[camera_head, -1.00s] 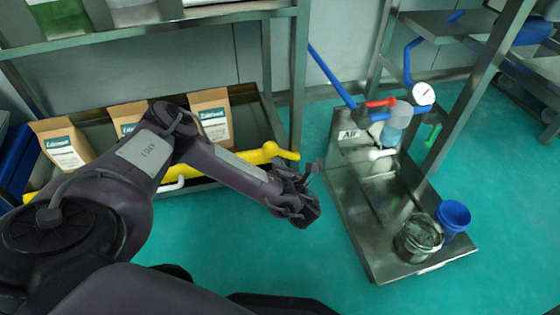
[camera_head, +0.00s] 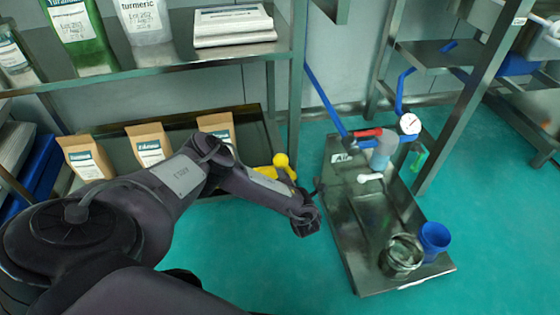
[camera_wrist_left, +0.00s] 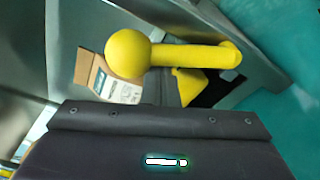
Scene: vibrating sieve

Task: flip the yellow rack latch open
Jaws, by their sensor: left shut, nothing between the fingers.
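The yellow rack latch (camera_head: 282,161) is at the right front corner of the lower rack shelf. In the left wrist view, its round knob (camera_wrist_left: 128,53) and bar (camera_wrist_left: 195,56) show large, the bar running right from the knob. My left gripper (camera_head: 306,221) is shut and empty, in front of the latch and slightly to its right in the head view, with the knob clear of it. In the left wrist view, only a dark part of my gripper's body shows along the bottom, and the fingertips are hidden. My right gripper is out of view.
Several brown paper bags (camera_head: 149,144) stand on the lower shelf behind my arm. The upper shelf (camera_head: 150,72) holds pouches and a white device (camera_head: 233,25). A metal cart (camera_head: 345,215) with a gauge, glass jar and blue cup stands to the right. Green floor lies in front.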

